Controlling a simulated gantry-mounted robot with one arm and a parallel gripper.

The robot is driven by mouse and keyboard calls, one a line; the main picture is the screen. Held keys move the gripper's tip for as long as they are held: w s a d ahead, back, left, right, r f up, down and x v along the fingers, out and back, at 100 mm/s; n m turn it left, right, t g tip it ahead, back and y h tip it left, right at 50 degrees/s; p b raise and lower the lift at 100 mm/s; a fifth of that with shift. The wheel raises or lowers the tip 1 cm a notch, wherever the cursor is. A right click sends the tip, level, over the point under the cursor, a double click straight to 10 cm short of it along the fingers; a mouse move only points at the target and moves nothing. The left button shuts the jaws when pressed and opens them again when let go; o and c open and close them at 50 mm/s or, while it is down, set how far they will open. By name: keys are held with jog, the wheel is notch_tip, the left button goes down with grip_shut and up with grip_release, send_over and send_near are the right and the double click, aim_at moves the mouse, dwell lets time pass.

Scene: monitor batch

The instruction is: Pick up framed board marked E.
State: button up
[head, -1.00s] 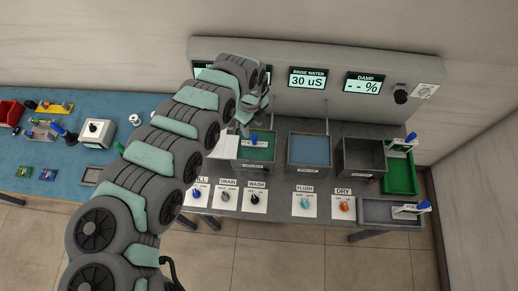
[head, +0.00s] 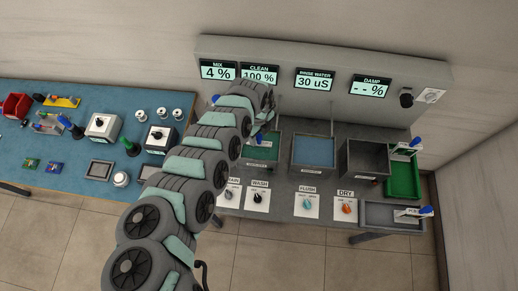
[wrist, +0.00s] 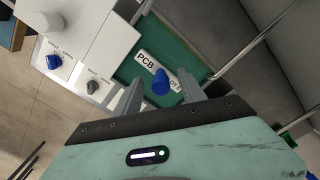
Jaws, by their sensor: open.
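A board with a white label reading "PCB" and a blue knob (wrist: 161,82) lies in the green-floored wash tank (wrist: 125,70) in the wrist view. The rest of the label is partly hidden, and I cannot read an E on it. My gripper (wrist: 161,73) is open, its two fingers on either side of the blue knob, apart from it as far as I can tell. In the head view my arm covers part of the tank (head: 275,158), and the board shows only in small part. Two similar blue-handled labelled boards are at the right, one at the green tray (head: 404,182), one at the grey tray (head: 380,214).
A blue-floored rinse tank (head: 292,158) and a dark empty-looking tank (head: 366,160) stand right of the wash tank. Knob panels line the front, including the wash knob (head: 257,196). Thin rods rise behind the tanks. A blue table (head: 60,130) with fixtures is at the left.

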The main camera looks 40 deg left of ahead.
grip_shut()
dwell(0.5)
dwell(0.9)
